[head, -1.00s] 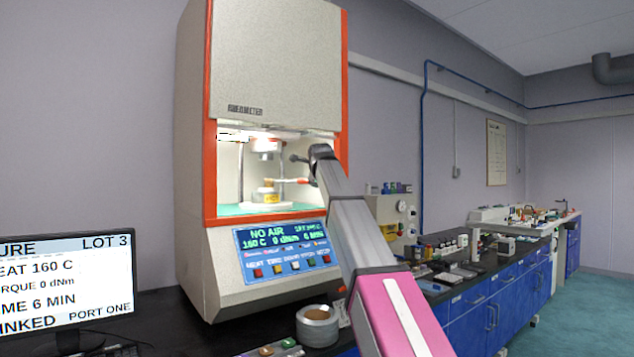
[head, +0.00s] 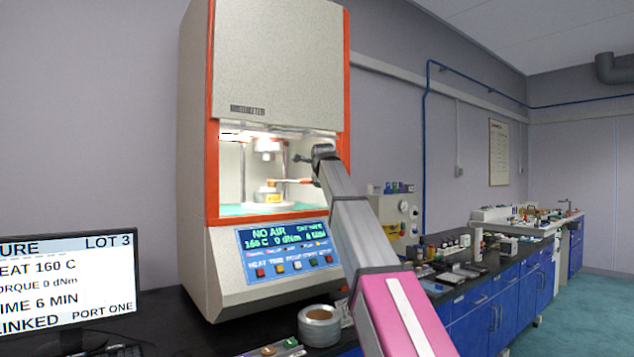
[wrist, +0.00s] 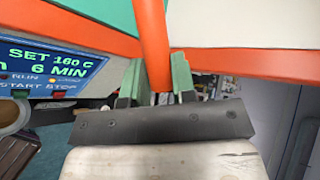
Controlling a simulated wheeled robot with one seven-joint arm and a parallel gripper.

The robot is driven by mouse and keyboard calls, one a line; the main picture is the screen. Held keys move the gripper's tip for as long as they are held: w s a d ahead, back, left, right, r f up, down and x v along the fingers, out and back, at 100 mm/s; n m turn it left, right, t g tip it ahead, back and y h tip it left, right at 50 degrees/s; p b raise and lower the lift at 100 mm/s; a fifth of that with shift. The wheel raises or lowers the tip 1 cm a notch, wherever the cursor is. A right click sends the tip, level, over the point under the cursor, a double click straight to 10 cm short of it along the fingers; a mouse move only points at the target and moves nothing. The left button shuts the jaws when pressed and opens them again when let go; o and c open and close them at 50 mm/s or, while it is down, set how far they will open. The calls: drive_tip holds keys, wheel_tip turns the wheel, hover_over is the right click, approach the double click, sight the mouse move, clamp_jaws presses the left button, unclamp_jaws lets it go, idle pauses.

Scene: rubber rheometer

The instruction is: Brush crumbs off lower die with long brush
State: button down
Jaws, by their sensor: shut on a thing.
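The lower die (head: 268,197) is a pale round block with a yellow label, inside the lit chamber of the rheometer (head: 275,75). The long brush (head: 294,181) has an orange handle and lies roughly level, its tip end just above the die. I cannot tell whether its bristles touch the die. In the wrist view the orange handle (wrist: 152,40) runs up and away between the green fingers of my gripper (wrist: 157,78), which is shut on it. The brush head is out of the wrist view. Crumbs are too small to make out.
The chamber has orange frame edges (head: 211,170) and an upper die (head: 267,146) above. The control panel (head: 283,248) reads NO AIR.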

drive_tip(key=shift+w+a, duration=0.4)
drive_tip(key=shift+w, duration=0.2)
drive_tip(key=shift+w+a, duration=0.35)
drive_tip(key=shift+w, duration=0.2)
drive_tip(key=shift+s+d+f, duration=0.1)
drive_tip(key=shift+s+d, duration=0.35)
drive_tip(key=shift+s, duration=0.2)
drive_tip(key=shift+s+d, duration=0.4)
drive_tip(key=shift+s, duration=0.25)
drive_tip(key=shift+r, duration=0.2)
drive_tip(key=shift+r, duration=0.85)
drive_tip(key=s+d, duration=0.5)
drive_tip(key=s, duration=0.3)
drive_tip(key=s+d, duration=0.5)
drive_tip(key=s, duration=0.4)
drive_tip(key=shift+s+d, duration=0.1)
drive_tip(key=shift+s, duration=0.1)
